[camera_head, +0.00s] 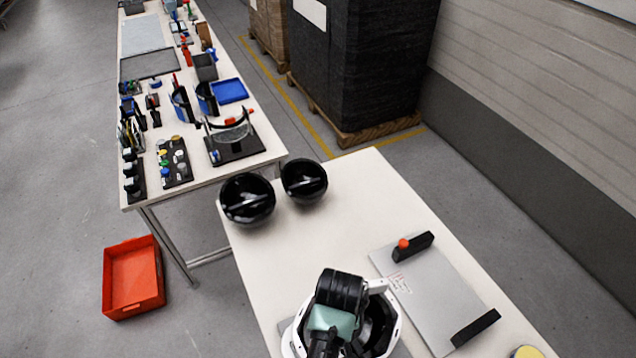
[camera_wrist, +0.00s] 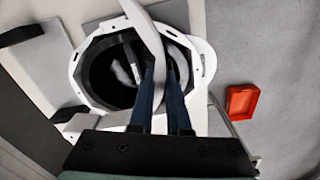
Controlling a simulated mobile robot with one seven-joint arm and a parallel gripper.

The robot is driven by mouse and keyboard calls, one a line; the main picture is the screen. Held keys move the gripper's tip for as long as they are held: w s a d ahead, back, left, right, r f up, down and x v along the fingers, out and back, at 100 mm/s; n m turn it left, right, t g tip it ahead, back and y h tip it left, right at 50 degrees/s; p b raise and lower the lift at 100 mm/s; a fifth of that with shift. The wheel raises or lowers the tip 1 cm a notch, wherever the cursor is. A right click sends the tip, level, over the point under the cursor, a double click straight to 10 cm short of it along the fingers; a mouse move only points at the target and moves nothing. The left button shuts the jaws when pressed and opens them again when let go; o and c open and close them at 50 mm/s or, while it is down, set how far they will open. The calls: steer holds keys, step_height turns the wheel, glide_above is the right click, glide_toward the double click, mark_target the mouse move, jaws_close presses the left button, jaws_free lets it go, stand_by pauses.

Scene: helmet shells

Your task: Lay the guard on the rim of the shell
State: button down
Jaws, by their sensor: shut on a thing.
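The shell (camera_wrist: 97,78) is a dark bowl with a white angular rim, open upward, and it fills the middle of the wrist view. In the head view its dark inside (camera_head: 378,328) shows at the near end of the table, partly hidden by my arm. A curved white strip (camera_wrist: 148,30), which looks like the guard, crosses above the shell in the wrist view. My gripper (camera_wrist: 161,76) is shut on this strip over the shell. I cannot tell whether the strip touches the rim. My fingertips are hidden in the head view.
Two black bowls (camera_head: 248,199) (camera_head: 304,181) stand at the table's far end. A grey board (camera_head: 432,290) with black blocks (camera_head: 476,328) lies right of the shell. A red crate (camera_head: 133,278) is on the floor. The table between bowls and shell is clear.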

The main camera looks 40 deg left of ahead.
mark_target(298, 345)
steer(key=s+a+r+n+p, duration=0.2)
steer(key=s+a+n, duration=0.1)
steer(key=a, duration=0.3)
steer(key=shift+s+a+r+p, duration=0.2)
steer(key=shift+s+p, duration=0.2)
steer(key=shift+s, duration=0.35)
steer(key=shift+w, duration=0.1)
steer(key=shift+f, duration=0.1)
steer(key=shift+f+b, duration=2.25)
steer(key=shift+f, duration=1.05)
steer(key=shift+f+b, duration=0.45)
steer(key=shift+f, duration=0.2)
steer(key=c, duration=0.8)
jaws_free()
